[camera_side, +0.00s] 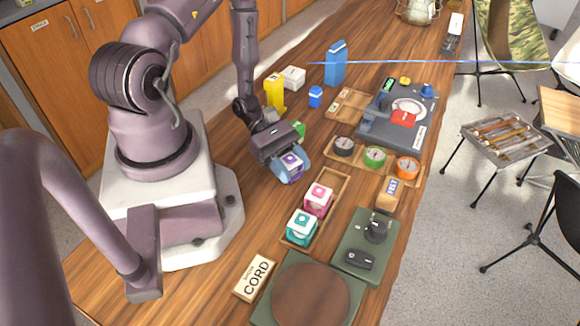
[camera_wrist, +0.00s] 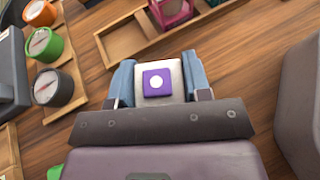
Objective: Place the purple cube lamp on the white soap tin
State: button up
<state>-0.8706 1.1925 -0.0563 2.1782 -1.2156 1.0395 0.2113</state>
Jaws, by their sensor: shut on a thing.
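The purple cube lamp (camera_side: 291,162) is between the blue fingers of my gripper (camera_side: 291,173), beyond the far end of a wooden tray. Whether the lamp touches the table is hard to tell. A plain white block, which looks like the white soap tin (camera_side: 293,77), lies on the table farther back, beside a yellow item. It is out of the wrist view.
The wooden tray (camera_side: 326,217) holds a pink lamp (camera_side: 319,199) and a teal lamp (camera_side: 302,226); its far compartment is empty. A yellow item (camera_side: 275,91), small blue item (camera_side: 316,97) and tall blue box (camera_side: 336,63) stand near the white tin. A green item (camera_side: 299,128) is behind my gripper.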

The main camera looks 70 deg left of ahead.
jog(key=shift+r, duration=0.15)
notch_tip(320, 180, up, 9)
jog(key=shift+f, duration=0.15)
jog(key=shift+w+a+r, duration=0.2)
jog(key=shift+a+r, duration=0.45)
jog(key=shift+r, duration=0.1)
jog(key=w+a+r+n+t+y, duration=0.1)
jog(key=a+r+n+t+y, duration=0.3)
jog(key=a+n+y, duration=0.65)
jog(key=w+a+r+n+t+y, duration=0.1)
jog(key=a+r+n+t+y, duration=0.25)
jog(key=a+n+y, duration=0.65)
jog(key=m+h, duration=0.3)
send_over(294, 71)
jog(key=shift+n+y, duration=0.25)
notch_tip(294, 71, down, 10)
jog(key=shift+r, duration=0.2)
jog(key=shift+w+f, duration=0.1)
jog(key=shift+f, duration=1.6)
